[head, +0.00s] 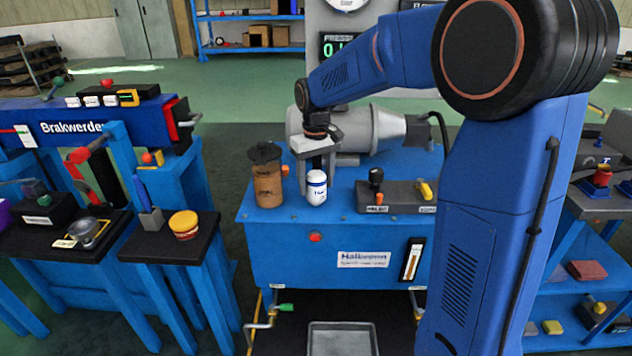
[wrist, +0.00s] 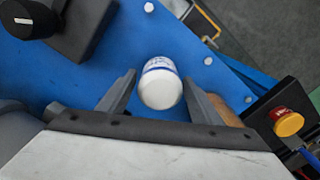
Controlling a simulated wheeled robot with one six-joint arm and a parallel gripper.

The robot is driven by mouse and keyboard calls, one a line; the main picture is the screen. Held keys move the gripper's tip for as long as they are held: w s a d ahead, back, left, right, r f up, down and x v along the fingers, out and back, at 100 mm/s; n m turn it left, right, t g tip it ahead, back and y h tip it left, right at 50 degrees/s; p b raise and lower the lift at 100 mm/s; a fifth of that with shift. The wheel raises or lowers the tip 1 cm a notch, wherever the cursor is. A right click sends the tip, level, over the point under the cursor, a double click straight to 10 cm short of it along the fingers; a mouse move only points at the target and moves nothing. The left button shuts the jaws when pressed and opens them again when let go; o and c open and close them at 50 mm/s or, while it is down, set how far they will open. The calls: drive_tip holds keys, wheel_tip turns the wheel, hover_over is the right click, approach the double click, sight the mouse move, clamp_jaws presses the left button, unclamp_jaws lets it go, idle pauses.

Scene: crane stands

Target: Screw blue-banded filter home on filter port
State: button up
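The blue-banded filter (head: 316,190) is a white rounded canister standing upright near the front edge of the blue bench top. It also shows in the wrist view (wrist: 160,90), centred between my fingers, with a thin blue band. My gripper (head: 316,165) is directly above it, pointing down. In the wrist view my gripper (wrist: 160,76) is open, with a gap on each side of the filter. I cannot tell how far down the fingers reach around it. I cannot make out the filter port; whatever is under the filter is hidden.
A brown lidded canister (head: 267,178) stands close to the left of the filter. A grey motor housing (head: 375,130) lies behind. A dark block with a black knob (head: 376,178) is to the right. A side stand at left holds a yellow-topped jar (head: 184,224).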

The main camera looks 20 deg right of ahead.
drive_tip(key=c, duration=1)
drive_tip(key=shift+o, duration=0.2)
drive_tip(key=m, duration=0.5)
drive_tip(key=shift+m, duration=0.8)
drive_tip(key=o, duration=1.4)
drive_tip(key=shift+c, duration=0.2)
drive_tip(key=shift+r, duration=2.5)
